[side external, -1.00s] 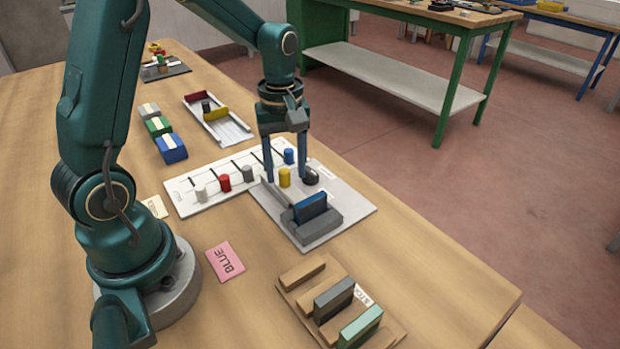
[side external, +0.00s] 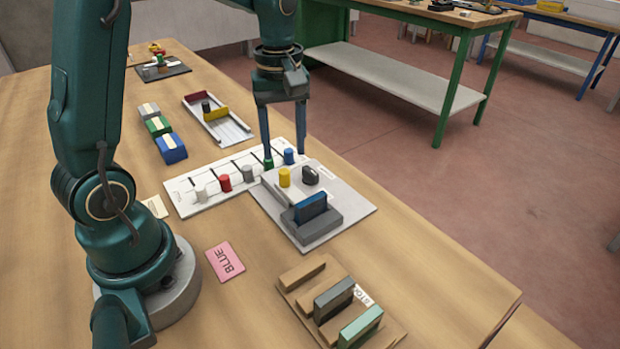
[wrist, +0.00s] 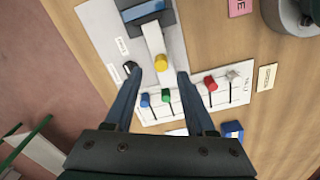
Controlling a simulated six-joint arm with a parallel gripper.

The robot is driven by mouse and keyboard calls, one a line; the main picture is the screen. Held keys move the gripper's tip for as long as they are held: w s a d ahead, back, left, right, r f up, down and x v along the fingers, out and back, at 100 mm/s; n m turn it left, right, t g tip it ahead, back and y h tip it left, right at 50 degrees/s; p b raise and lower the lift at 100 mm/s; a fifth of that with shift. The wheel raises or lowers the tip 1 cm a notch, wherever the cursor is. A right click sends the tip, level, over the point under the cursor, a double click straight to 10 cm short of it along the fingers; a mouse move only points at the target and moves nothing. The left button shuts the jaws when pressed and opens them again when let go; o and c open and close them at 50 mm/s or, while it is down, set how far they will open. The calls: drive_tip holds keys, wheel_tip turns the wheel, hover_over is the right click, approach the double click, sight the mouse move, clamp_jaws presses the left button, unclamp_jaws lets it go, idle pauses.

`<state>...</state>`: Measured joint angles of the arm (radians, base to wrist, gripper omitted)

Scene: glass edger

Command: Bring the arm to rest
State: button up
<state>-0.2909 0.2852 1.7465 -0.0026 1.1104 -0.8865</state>
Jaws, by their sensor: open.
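My gripper (side external: 284,155) is open and empty, its fingers pointing down above the far end of the grey edger plate (side external: 345,210). The yellow peg (side external: 284,177) stands upright on the edger, clear of the fingers. In the wrist view the yellow peg (wrist: 161,62) shows between and just beyond the fingertips (wrist: 158,75). A dark blue piece (side external: 311,208) stands in the grey block at the edger's near end. A black knob (side external: 310,175) sits beside the yellow peg.
A white strip (side external: 188,205) holds upright white, red, grey, green and blue pegs near the gripper. A slotted wooden rack (side external: 303,272) with two plates stands in front. A pink BLUE card (side external: 225,262) lies near my base. The table's right side is clear.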

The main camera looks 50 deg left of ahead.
drive_tip(key=s+d+r+m+t, duration=0.2)
drive_tip(key=s+d+m, duration=0.2)
drive_tip(key=s+m, duration=0.1)
drive_tip(key=s+d+r+m+t, duration=0.3)
drive_tip(key=s+m, duration=0.3)
drive_tip(key=m, duration=0.2)
drive_tip(key=shift+d+m+t, duration=0.3)
drive_tip(key=shift+d, duration=0.1)
drive_tip(key=shift+s, duration=0.1)
drive_tip(key=shift+c, duration=0.4)
idle(0.5)
